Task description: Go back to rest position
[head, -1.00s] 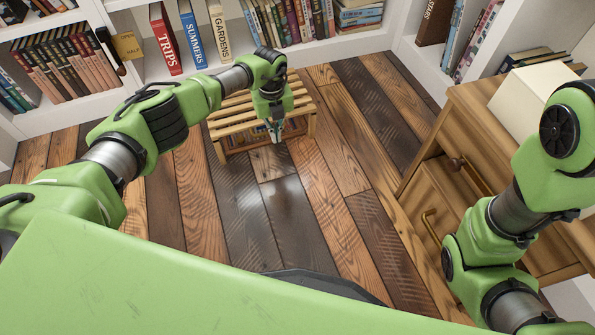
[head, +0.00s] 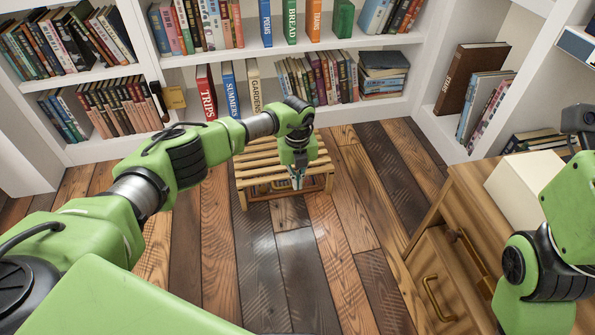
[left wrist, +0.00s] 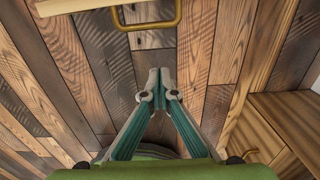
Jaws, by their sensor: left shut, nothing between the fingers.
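My left gripper (head: 297,182) hangs fingers down in front of the slatted wooden bench in the head view. In the left wrist view its fingers (left wrist: 158,80) are together with nothing between them, above the plank floor. My left arm (head: 190,155) reaches in from the left, stretched out over the floor. My right arm (head: 545,260) shows at the right edge beside the wooden cabinet. Its gripper is out of view.
A wooden drawer cabinet (head: 440,250) bearing a white box (head: 527,180) is at right. White bookshelves (head: 345,115) line the back. The plank floor (head: 300,265) in the middle is clear.

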